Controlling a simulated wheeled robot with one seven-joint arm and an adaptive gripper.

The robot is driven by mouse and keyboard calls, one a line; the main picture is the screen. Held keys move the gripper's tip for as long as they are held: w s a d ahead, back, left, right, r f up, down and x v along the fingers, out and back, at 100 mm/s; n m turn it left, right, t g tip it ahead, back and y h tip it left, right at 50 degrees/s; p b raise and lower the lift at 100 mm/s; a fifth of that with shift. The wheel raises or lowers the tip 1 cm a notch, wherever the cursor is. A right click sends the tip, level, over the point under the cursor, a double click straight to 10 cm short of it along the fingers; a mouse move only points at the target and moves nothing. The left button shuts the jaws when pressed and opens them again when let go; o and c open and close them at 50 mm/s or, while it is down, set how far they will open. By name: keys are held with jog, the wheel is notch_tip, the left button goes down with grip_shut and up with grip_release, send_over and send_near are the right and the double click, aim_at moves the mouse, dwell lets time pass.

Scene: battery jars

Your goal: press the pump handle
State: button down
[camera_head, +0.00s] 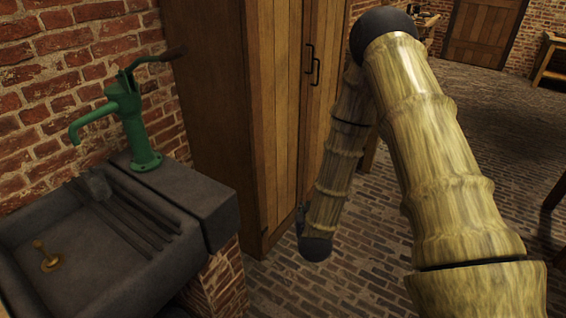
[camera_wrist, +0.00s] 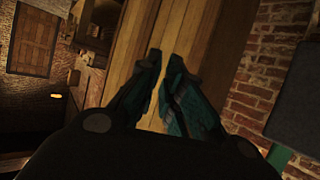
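The green hand pump (camera_head: 130,118) stands upright on the stone ledge at the right end of the sink in the head view. Its spout points left over the basin. Its pump handle (camera_head: 160,56) extends up and right from the top and ends in a dark grip close to the wooden cabinet. My gripper (camera_wrist: 169,56) shows in the wrist view with its two fingers apart and nothing between them. Wooden boards show behind the gap. In the head view I cannot make out the fingers; my arm hangs right of the pump, apart from it. A green patch (camera_wrist: 278,156) in the wrist view may be the pump.
The dark stone sink (camera_head: 85,262) holds a small brass-coloured piece (camera_head: 46,256) and has dark bars across its right side. The tall wooden cabinet (camera_head: 225,100) stands right of the pump, close to the handle. Brick floor (camera_head: 365,275) is open on the right.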

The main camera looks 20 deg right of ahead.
jog(key=s+a+f+n+g+y, duration=0.1)
jog(key=s+a+f+g+y, duration=0.15)
jog(key=s+a+f, duration=0.45)
jog(key=s+a+f+n+g+y, duration=0.15)
jog(key=s+f+g, duration=0.25)
jog(key=s+f, duration=0.6)
jog(key=s+a+f+g, duration=0.1)
jog(key=s+a+g, duration=0.1)
jog(key=s, duration=0.8)
jog(key=s+a+f+g+y, duration=0.1)
jog(key=s+a+f+g, duration=0.1)
jog(key=s, duration=0.8)
jog(key=shift+f+n+g, duration=0.15)
jog(key=shift+n+g, duration=0.3)
jog(key=shift+g, duration=0.4)
jog(key=shift+a, duration=0.15)
